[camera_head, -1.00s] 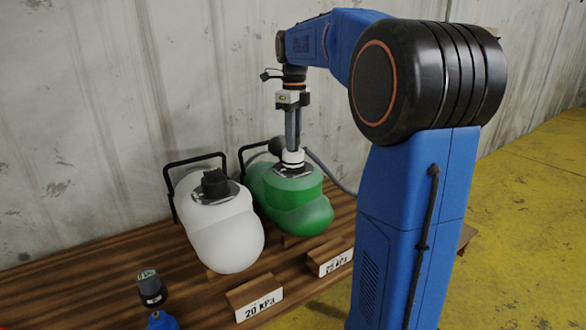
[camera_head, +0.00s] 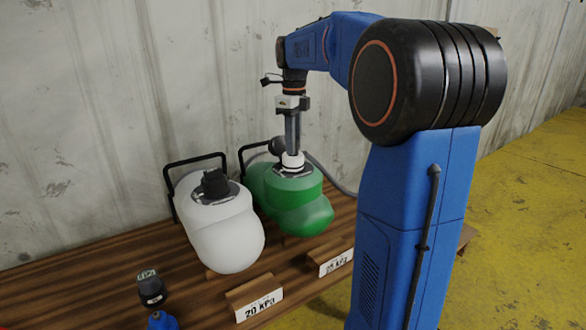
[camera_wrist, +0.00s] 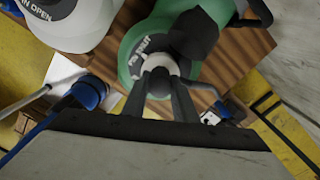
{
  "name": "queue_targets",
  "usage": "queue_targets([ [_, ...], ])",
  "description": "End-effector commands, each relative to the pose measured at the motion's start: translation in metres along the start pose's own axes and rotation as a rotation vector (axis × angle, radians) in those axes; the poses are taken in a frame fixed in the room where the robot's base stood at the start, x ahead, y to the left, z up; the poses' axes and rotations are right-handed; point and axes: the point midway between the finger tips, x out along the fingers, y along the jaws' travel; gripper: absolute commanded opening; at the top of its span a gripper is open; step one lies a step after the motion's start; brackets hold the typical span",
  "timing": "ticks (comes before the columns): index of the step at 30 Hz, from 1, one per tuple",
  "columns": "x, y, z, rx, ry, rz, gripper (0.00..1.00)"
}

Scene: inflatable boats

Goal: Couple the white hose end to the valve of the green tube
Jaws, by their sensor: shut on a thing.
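The green tube (camera_head: 298,206) stands on the wooden bench beside the white tube. My gripper (camera_head: 292,153) points straight down over the top of the green tube, shut on the white hose end (camera_head: 292,161). The hose end sits low at the valve plate (camera_head: 294,171) of the green tube; whether it is fully seated cannot be told. In the wrist view the two fingers hold the white hose end (camera_wrist: 157,66) over the round valve plate (camera_wrist: 128,62) on the green tube (camera_wrist: 128,38). The valve itself is hidden under the hose end.
The white tube (camera_head: 226,231) with a black cap (camera_head: 214,183) stands close on the left. A 20 kPa sign (camera_head: 257,304) and another sign (camera_head: 331,262) stand in front. A small gauge (camera_head: 151,288) is at the front left. The grey wall (camera_head: 80,130) is close behind.

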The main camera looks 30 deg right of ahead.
Motion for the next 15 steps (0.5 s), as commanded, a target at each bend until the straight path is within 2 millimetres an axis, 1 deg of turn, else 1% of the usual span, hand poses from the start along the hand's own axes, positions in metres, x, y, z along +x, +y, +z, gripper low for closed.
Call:
queue_targets([
  [11, 0.0007, 0.0000, 0.0000, 0.003, 0.000, 0.000, 0.01],
  [15, 0.0008, 0.0002, 0.0001, 0.082, 0.000, 0.000, 0.01],
])
